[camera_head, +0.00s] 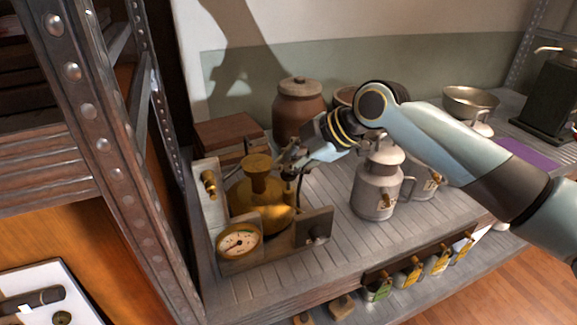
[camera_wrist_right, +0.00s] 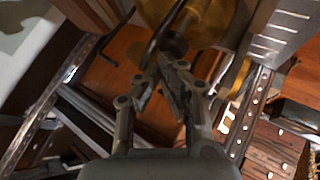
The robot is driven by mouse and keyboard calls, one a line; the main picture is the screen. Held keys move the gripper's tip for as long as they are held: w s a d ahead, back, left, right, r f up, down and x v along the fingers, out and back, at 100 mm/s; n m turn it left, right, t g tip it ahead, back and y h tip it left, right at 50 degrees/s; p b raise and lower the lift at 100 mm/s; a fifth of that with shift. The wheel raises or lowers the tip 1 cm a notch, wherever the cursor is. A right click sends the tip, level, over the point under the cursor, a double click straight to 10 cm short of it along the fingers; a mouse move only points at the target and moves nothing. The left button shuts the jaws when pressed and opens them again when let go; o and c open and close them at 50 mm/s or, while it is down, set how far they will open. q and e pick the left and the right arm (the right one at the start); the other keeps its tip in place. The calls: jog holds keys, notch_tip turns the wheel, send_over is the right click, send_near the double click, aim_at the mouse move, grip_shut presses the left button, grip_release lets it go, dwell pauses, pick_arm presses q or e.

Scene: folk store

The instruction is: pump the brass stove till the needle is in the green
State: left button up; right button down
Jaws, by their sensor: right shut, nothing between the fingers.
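The brass stove (camera_head: 262,205) stands on the slatted shelf between two upright plates, with a round gauge (camera_head: 238,241) at its front left. The gauge has a pale face; its needle is small and I cannot tell its zone for sure. My right gripper (camera_head: 287,163) is at the stove's right upper side, shut and empty, close to a dark upright part (camera_head: 290,176) there. In the wrist view my right gripper (camera_wrist_right: 170,72) has its fingertips together just below the brass body (camera_wrist_right: 200,18). Whether they touch is unclear. My left gripper is out of view.
A grey metal can (camera_head: 377,190) stands right of the stove, under my right arm. A brown lidded jar (camera_head: 298,108) and a brown box (camera_head: 228,135) are behind. A metal bowl (camera_head: 470,102) is farther right. A riveted post (camera_head: 95,125) rises at left.

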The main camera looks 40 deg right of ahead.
jog(key=shift+s+d+f+b, duration=0.1)
jog(key=shift+f+b, duration=0.6)
jog(key=shift+f, duration=0.45)
dwell(0.5)
jog(key=shift+r, duration=0.1)
jog(key=shift+w+d+r+p, duration=0.1)
jog(key=shift+w+r+p, duration=0.1)
jog(key=shift+r+p, duration=0.9)
jog(key=shift+w+d+r+p, duration=0.15)
jog(key=shift+r+p, duration=0.65)
jog(key=shift+r, duration=0.45)
jog(key=shift+s+a, duration=0.1)
notch_tip(320, 180, up, 5)
jog(key=p, duration=0.4)
jog(key=shift+a, duration=0.1)
jog(key=shift+f, duration=0.1)
dwell(0.9)
